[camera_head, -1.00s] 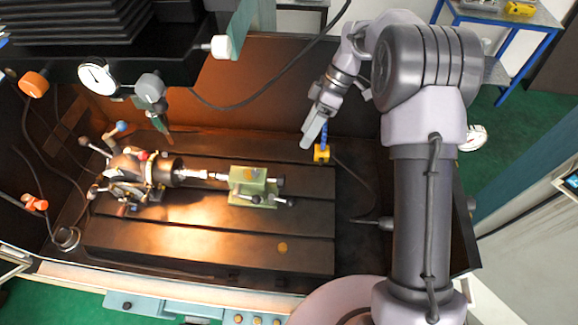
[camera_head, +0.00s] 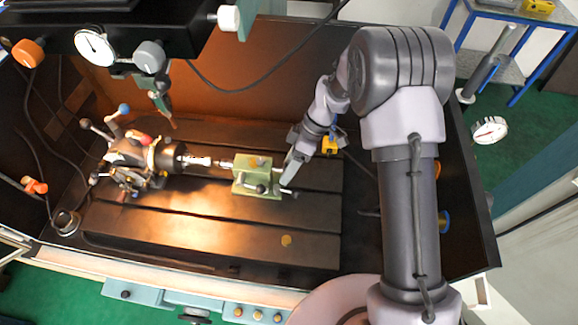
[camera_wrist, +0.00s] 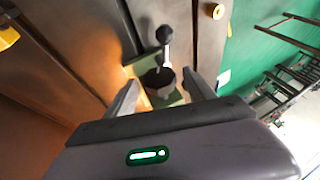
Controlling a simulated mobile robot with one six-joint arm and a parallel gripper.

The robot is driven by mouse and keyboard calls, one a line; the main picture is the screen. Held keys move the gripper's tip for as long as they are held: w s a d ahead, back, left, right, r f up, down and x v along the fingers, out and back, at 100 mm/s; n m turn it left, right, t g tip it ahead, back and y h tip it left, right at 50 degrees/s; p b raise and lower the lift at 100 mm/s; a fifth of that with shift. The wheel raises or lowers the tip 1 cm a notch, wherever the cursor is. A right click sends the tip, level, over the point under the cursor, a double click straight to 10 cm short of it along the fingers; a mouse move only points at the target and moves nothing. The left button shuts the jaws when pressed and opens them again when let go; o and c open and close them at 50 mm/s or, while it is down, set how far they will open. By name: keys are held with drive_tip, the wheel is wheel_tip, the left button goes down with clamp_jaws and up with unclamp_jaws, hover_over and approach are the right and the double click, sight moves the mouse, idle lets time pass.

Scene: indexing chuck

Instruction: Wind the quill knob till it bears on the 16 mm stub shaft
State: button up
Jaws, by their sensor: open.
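The green tailstock (camera_head: 250,184) stands on the slotted table. The stub shaft (camera_head: 200,161), a bright thin bar, runs between the chuck (camera_head: 172,158) and the tailstock; whether the quill touches it is too small to tell. My gripper (camera_head: 288,178) is open at the tailstock's right end. In the wrist view, the dark round quill knob (camera_wrist: 158,80) lies between the fingers of my gripper (camera_wrist: 161,88), with gaps at both sides. A lever with a black ball (camera_wrist: 165,35) rises beyond it.
The indexing head with handles (camera_head: 125,160) is left of the chuck. A dial gauge (camera_head: 95,45) hangs above. A yellow block (camera_head: 329,146) sits behind my gripper. The front of the table (camera_head: 200,235) is mostly clear.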

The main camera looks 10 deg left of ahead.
drive_tip(key=c, duration=1.4)
drive_tip(key=shift+o, duration=0.2)
drive_tip(key=shift+w+f+m+g+p, duration=0.15)
drive_tip(key=shift+g+p, duration=0.1)
drive_tip(key=shift+g, duration=0.3)
drive_tip(key=shift+w+r+m+g+p, duration=0.1)
drive_tip(key=shift+g+p, duration=0.1)
drive_tip(key=shift+g, duration=0.3)
drive_tip(key=shift+w+f+m+g+p, duration=0.15)
drive_tip(key=shift+g+p, duration=0.1)
drive_tip(key=shift+g, duration=0.3)
drive_tip(key=shift+g+b, duration=0.35)
drive_tip(key=shift+g, duration=0.45)
drive_tip(key=shift+f+m+g+y+b, duration=0.1)
drive_tip(key=shift+m+g+y+b, duration=0.25)
drive_tip(key=shift+g, duration=0.15)
drive_tip(key=o, duration=1.4)
drive_tip(key=shift+c, duration=0.2)
